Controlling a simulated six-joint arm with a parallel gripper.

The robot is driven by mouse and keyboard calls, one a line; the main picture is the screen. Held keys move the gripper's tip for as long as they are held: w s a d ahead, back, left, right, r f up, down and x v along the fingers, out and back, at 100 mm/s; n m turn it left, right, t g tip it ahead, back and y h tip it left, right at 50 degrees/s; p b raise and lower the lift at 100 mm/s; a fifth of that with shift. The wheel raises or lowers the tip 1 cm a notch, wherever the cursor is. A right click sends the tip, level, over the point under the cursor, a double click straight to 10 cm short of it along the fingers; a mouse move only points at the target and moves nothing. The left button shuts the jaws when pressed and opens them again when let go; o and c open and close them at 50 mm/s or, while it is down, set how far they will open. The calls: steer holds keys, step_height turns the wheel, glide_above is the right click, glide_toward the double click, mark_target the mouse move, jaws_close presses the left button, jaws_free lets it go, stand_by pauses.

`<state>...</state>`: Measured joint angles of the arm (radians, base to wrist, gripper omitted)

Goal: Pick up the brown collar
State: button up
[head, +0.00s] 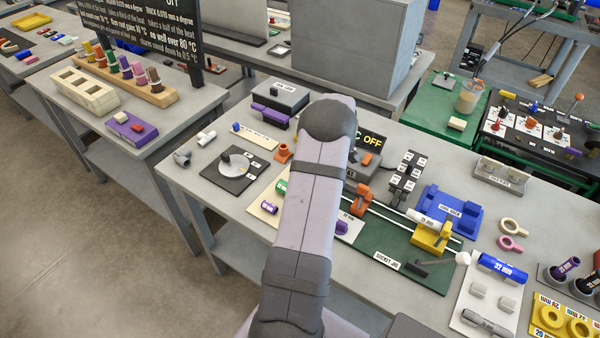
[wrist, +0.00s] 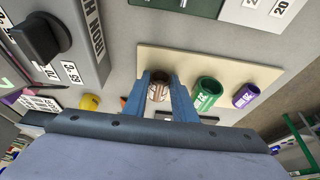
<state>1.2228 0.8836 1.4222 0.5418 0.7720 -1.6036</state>
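The brown collar (wrist: 158,92) stands on a cream board (wrist: 228,69) in the wrist view, with pale marking on its side. My gripper (wrist: 160,82) has its two blue fingers on either side of the collar. The fingers look apart, and I cannot tell whether they touch it. A green collar (wrist: 206,93) and a purple collar (wrist: 246,95) stand to the right on the same board. In the head view the green collar (head: 281,187) and purple collar (head: 269,207) show left of my arm, which hides the brown collar and my gripper.
A grey box with a black knob (wrist: 42,38) is at the wrist view's upper left, and a yellow round thing (wrist: 89,102) lies near it. In the head view, a green socket jig plate (head: 390,245) lies right of my arm. A black square plate (head: 233,170) lies left.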

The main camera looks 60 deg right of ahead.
step_height(320, 180, up, 10)
steer(key=b, duration=0.3)
stand_by(0.5)
steer(key=shift+s, duration=0.15)
steer(key=s+m+g+p, duration=0.4)
steer(key=s+m, duration=0.5)
steer(key=m, duration=0.9)
steer(key=s+d+r+m+g+p, duration=0.1)
steer(key=s+m+g+p, duration=0.3)
steer(key=s+m, duration=0.5)
steer(key=shift+s+m+g, duration=0.3)
steer(key=shift+m+g, duration=0.2)
steer(key=shift+m, duration=4)
